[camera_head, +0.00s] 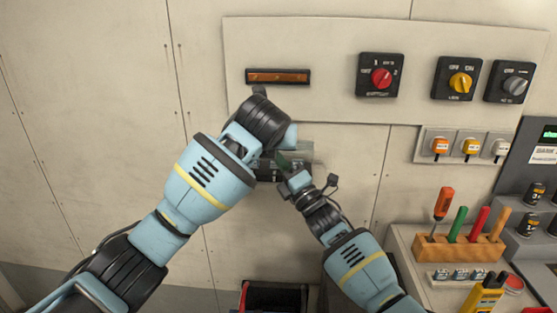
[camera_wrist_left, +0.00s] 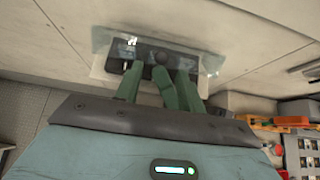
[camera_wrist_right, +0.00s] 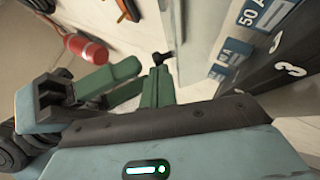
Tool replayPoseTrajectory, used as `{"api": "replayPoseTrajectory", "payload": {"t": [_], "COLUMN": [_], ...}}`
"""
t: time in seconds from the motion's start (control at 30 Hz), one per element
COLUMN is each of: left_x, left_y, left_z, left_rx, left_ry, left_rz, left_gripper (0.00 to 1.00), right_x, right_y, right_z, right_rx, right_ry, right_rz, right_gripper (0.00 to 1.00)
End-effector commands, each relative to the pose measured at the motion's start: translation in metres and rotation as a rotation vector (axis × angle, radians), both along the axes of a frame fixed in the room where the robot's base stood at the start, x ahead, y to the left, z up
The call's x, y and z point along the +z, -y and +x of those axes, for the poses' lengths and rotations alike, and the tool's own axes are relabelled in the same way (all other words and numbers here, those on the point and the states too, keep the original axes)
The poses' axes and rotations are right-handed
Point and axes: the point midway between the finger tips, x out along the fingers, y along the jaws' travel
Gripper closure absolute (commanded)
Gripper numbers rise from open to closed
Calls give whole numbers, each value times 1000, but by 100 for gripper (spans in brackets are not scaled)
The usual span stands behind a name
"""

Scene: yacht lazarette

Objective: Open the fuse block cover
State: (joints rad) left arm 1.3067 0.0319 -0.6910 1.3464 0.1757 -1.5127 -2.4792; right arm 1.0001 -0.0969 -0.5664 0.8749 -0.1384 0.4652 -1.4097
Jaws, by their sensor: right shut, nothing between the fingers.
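The fuse block (camera_wrist_left: 153,55) is a dark strip low on the wall panel, with a clear see-through cover (camera_wrist_left: 101,64) over it. In the head view my grippers largely hide the block. In the right wrist view the block (camera_wrist_right: 268,65) has blue amp labels and white numbers. A small black knob (camera_wrist_right: 161,58) stands out at the cover's edge. My right gripper (camera_wrist_right: 154,75) is shut and empty, its tip close to the knob; I cannot tell whether it touches.
An orange-brown bar (camera_head: 278,77) and several rotary switches, one red (camera_head: 381,78), are on the wall panel above. At right, a wooden rack (camera_head: 458,248) holds coloured-handled tools. A red-lined box (camera_head: 274,297) is below. The wall at left is clear.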

Motion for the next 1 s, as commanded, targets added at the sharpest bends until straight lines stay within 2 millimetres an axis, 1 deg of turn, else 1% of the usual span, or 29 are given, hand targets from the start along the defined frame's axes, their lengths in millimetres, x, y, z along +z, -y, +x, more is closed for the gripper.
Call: {"api": "replayPoseTrajectory", "payload": {"t": [0.03, 0.3, 0.43, 0.6, 0.77, 0.87, 0.97, 1.0], "left_x": [7, 35, 44, 49, 49, 44, 27, 17], "left_y": [0, 0, 0, 0, 0, -1, -3, -5], "left_z": [-8, -48, -61, -70, -71, -70, -66, -65], "left_rx": [-1, -1, -1, 0, 1, 8, 35, 52], "left_ry": [4, 3, 1, -1, -2, -5, -12, -15], "left_rz": [-1, 2, 0, 1, 1, -19, -80, -117], "left_gripper": [61, 61, 61, 61, 61, 61, 61, 61], "right_x": [0, 0, 0, 0, 0, 0, 0, 0], "right_y": [0, 0, 0, 0, 0, 0, 0, 0], "right_z": [0, 0, 0, 0, 0, 0, 0, 0], "right_rx": [0, 0, 0, 0, 0, 0, 0, 0], "right_ry": [0, 0, 0, 0, 0, 0, 0, 0], "right_rz": [0, 0, 0, 0, 0, 0, 0, 0], "right_gripper": [100, 100, 100, 100, 100, 100, 100, 100]}}
